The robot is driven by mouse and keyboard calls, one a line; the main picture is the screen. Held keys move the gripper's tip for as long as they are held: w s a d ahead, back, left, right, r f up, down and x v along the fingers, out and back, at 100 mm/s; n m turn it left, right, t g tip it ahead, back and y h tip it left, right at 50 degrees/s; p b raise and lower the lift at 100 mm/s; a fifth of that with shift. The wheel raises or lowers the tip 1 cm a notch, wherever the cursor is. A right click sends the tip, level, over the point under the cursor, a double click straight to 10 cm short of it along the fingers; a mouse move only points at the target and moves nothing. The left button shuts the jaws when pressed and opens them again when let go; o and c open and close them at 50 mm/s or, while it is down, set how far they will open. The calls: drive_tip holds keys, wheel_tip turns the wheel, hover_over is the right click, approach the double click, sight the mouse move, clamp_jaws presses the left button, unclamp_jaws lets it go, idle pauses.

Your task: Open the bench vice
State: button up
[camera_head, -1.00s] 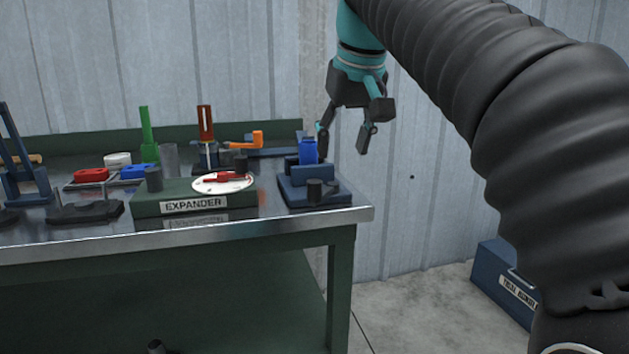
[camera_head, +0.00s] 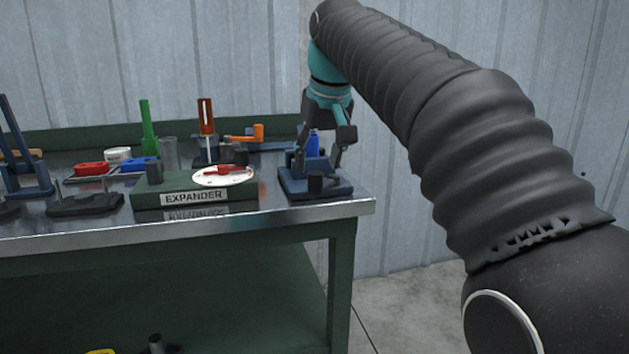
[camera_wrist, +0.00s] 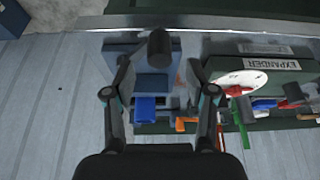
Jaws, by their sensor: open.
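The bench vice (camera_head: 314,187) is a dark blue block with two jaws and a black round knob (camera_head: 315,184) on its near side, at the right end of the bench. A bright blue piece (camera_head: 312,144) stands upright at its jaws. My gripper (camera_head: 320,160) is open and points down over the vice. In the wrist view the vice (camera_wrist: 120,47) lies between my spread fingers (camera_wrist: 158,78), with the black knob (camera_wrist: 159,44) ahead and the blue piece (camera_wrist: 146,108) nearer the palm. I cannot tell whether a finger touches the vice.
The green expander block (camera_head: 165,193) with a white dial stands just left of the vice. Several tools, red and blue parts (camera_head: 90,168) and a green tool (camera_head: 148,135) crowd the bench farther left. The metal bench edge (camera_head: 250,214) runs along the front.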

sight(316, 173)
drive_tip(key=shift+b+x, duration=0.3)
drive_tip(key=shift+x, duration=1.9)
clamp_jaws()
